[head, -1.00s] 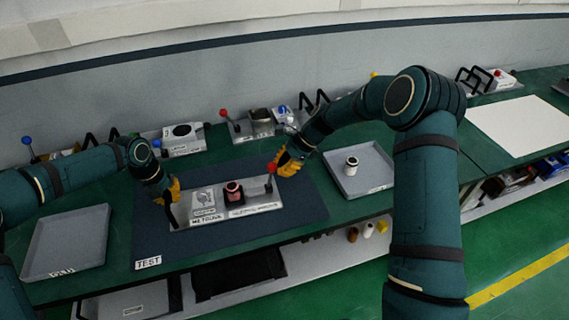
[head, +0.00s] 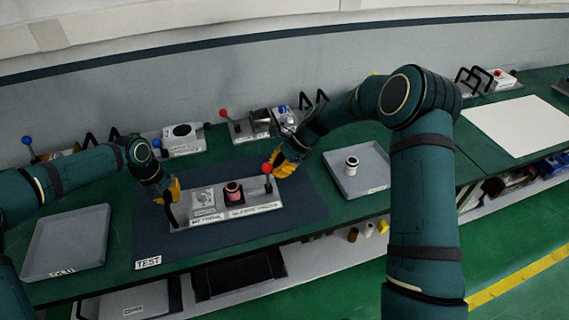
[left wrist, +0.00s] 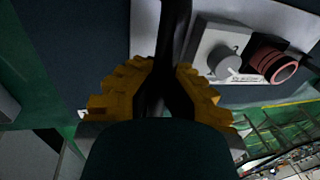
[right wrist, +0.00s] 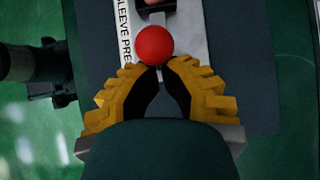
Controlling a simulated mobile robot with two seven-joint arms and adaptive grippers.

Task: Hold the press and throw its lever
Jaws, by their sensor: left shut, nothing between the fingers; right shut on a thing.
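The press (head: 209,221) is a light grey base on the dark mat, with a grey block, a pinkish-red ring (head: 233,190) and a red-knobbed lever (head: 267,168) at its right end. My left gripper (head: 174,190) is at the press's left end, by its black handle (left wrist: 176,30). In the left wrist view its fingers stand either side of the handle, but it is shut with nothing gripped. My right gripper (head: 280,163) is shut on the lever, just under the red knob (right wrist: 154,45). The lever's lower stem is mostly hidden in the right wrist view.
A grey tray (head: 40,272) lies at the left, and another tray (head: 375,185) with a small white-and-dark cylinder (head: 352,164) lies at the right. Other fixtures with levers and handles line the back by the wall. The dark mat (head: 300,222) is clear in front of the press.

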